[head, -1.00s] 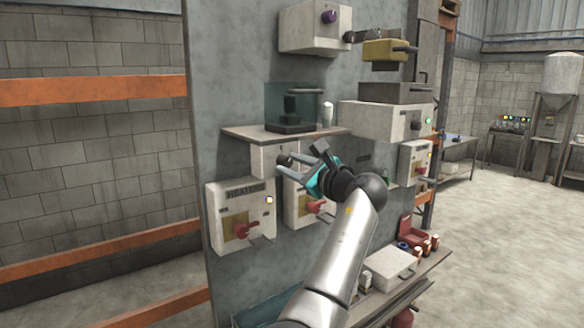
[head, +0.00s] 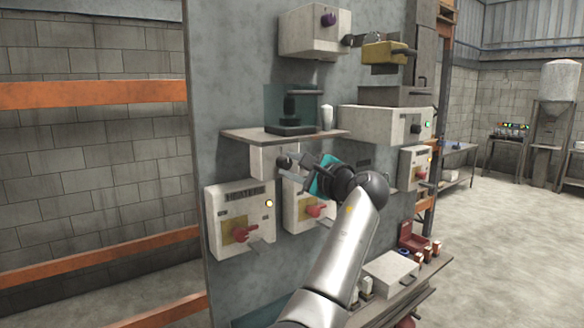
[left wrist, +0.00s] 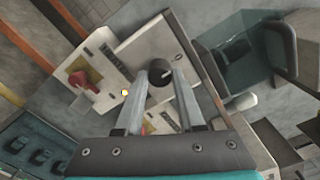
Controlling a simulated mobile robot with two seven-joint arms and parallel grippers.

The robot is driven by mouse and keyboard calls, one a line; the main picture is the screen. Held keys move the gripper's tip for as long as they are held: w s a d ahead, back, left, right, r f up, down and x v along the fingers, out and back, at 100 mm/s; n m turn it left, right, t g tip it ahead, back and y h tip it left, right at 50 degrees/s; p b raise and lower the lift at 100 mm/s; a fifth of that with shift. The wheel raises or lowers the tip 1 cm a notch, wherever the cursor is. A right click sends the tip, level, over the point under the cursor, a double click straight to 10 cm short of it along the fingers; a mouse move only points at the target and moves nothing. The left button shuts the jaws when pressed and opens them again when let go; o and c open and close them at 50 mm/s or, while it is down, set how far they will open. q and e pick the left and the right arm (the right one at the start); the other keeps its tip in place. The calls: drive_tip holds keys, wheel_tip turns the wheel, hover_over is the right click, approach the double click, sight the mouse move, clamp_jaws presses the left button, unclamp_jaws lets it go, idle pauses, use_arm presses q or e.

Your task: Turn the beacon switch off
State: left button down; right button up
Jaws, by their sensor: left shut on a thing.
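A small white box (head: 262,163) hangs on the grey panel under a shelf. It has a round black knob (head: 282,160); no beacon label can be read on it. My left gripper (head: 287,168) is at this knob. In the left wrist view, the knob (left wrist: 160,72) sits between the fingertips of my left gripper (left wrist: 161,76), which is shut on it. The fingers partly hide the knob, and its pointer position is hard to tell. My right gripper is not in view.
A HEATERS box (head: 240,220) with a red handle and lit yellow lamp is at lower left. Another red-handled box (head: 305,205) is just below my gripper. The shelf (head: 280,136) with a clear cover is close above. A lower shelf (head: 425,275) holds several items.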

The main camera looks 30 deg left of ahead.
use_arm(q)
drive_tip(key=c, duration=0.5)
unclamp_jaws()
drive_tip(key=b+v, duration=0.3)
drive_tip(key=v, duration=1.2)
drive_tip(key=shift+d+b, duration=0.15)
drive_tip(key=shift+b, duration=0.2)
